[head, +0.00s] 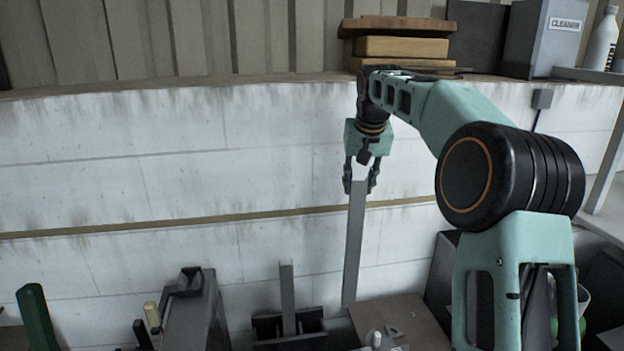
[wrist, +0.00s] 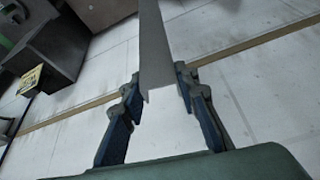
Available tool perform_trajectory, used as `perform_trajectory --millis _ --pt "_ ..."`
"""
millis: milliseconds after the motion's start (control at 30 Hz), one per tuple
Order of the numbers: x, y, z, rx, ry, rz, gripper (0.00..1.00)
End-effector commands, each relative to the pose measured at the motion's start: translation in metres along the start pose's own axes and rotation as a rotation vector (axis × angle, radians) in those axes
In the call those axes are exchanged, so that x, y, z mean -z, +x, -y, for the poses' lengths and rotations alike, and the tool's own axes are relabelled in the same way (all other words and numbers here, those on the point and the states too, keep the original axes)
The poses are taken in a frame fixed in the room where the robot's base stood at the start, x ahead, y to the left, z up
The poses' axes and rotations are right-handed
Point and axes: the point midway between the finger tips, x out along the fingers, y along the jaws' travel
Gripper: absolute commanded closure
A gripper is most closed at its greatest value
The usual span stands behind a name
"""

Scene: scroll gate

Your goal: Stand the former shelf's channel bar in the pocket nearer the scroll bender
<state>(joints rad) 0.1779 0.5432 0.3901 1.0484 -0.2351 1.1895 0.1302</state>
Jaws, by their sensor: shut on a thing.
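My gripper (head: 361,182) is shut on the upper end of a long grey bar (head: 354,245), which hangs down nearly upright with a slight lean. In the wrist view, my gripper (wrist: 157,80) has a blue-black finger on each side of the bar (wrist: 154,45); the near end looks notched, like a channel. A dark holder (head: 268,328) stands low in the head view, left of the held bar. Another grey bar (head: 287,298) stands upright in it. The pocket openings cannot be made out. A grey machine (head: 195,312) left of the holder may be the scroll bender.
A brown board or box top (head: 405,318) lies near the held bar's lower end. A green upright piece (head: 36,318) is at far left. Stacked wooden boards (head: 400,47) and a grey cleaner box (head: 545,40) sit on the wall ledge. The white wall stands behind.

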Motion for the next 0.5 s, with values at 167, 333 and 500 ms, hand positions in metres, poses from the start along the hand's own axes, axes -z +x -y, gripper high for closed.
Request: perform_trajectory --millis 167,333,500 --pt "0.013 0.016 0.068 0.032 -0.094 0.003 1.0" --pt "0.016 0.027 0.103 0.047 -0.141 0.002 1.0" --pt "0.016 0.033 0.113 0.05 -0.155 0.001 1.0"
